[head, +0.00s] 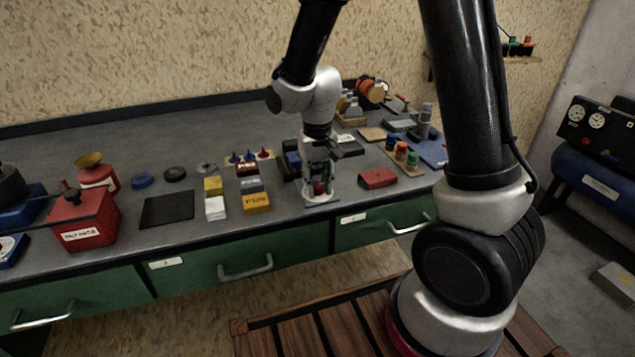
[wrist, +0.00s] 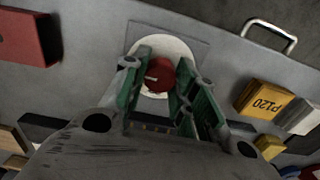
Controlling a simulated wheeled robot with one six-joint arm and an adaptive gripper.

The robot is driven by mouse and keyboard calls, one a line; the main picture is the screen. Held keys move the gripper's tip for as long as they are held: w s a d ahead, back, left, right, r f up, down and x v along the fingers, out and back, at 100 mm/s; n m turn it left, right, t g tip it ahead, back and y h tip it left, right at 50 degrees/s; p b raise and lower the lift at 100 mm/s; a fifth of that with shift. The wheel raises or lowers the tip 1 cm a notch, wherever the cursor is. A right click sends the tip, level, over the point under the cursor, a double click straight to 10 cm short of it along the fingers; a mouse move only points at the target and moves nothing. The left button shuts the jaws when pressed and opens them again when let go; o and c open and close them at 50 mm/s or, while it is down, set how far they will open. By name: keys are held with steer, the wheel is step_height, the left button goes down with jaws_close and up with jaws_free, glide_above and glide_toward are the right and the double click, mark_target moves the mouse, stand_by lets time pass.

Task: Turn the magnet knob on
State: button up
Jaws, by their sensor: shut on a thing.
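The magnet knob (wrist: 160,75) is red with a pale pointer line, and it sits on a round white base (wrist: 178,48) on a grey plate. In the head view the knob (head: 320,187) shows low between my fingers, near the front edge of the bench. My gripper (wrist: 165,70) points down over it, with its green-sided fingers on both sides, shut on the knob. The gripper also shows in the head view (head: 319,183). The fingers hide parts of the knob's sides.
A red block (head: 378,178) lies right of the knob, and a yellow P120 block (head: 256,203) lies left of it. Dark blue items (head: 291,160) stand close behind my gripper. Green drawers (head: 245,262) with handles are below the bench edge.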

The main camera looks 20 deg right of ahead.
mark_target(318, 184)
steer(key=shift+c, duration=0.2)
steer(key=o, duration=1.1)
steer(key=shift+c, duration=0.2)
step_height(318, 184, up, 12)
